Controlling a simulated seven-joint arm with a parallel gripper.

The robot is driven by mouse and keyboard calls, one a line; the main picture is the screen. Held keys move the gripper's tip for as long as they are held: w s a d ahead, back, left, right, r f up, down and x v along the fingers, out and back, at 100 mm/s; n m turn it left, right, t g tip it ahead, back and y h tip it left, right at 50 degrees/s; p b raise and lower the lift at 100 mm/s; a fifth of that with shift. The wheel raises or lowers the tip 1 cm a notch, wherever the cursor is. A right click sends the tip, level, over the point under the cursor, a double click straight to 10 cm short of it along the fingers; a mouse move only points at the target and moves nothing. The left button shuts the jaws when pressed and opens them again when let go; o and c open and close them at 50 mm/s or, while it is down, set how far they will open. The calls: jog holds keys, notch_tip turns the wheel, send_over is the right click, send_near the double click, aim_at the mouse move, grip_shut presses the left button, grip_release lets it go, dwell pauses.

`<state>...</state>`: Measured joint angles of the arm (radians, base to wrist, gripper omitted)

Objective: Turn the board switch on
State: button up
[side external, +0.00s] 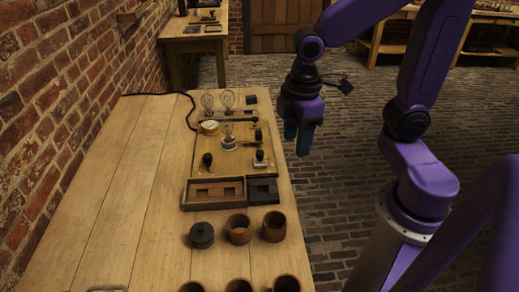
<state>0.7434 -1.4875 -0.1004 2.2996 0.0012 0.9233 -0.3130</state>
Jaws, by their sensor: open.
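A wooden board (180,163) lies on the long wooden table. It carries a round brass-rimmed gauge (210,127), a bulb on a round base (228,142) and small dark-knobbed fittings. One fitting with a black knob on a pale base (260,159) is at its right front; another black knob (207,159) is at its left front. I cannot tell which is the switch or how it is set. My gripper (297,143) hangs with its fingers pointing down, right of the board and apart from it. It is open and I see nothing in it.
A tray with compartments (187,192) lies in front of the board. Several brown jars (239,230) and a dark lidded jar (202,235) stand nearer. Glass bulbs (227,99) stand behind. A brick wall (45,120) borders the left; the table's left side is clear.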

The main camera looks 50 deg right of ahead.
jog(key=w+d, duration=0.3)
jog(key=w, duration=0.7)
jog(key=m, duration=0.1)
send_over(259, 152)
jog(key=f, duration=0.2)
notch_tip(259, 152, down, 17)
jog(key=shift+s+f, duration=0.1)
jog(key=shift+f, duration=0.05)
jog(key=shift+c, duration=0.4)
grip_shut()
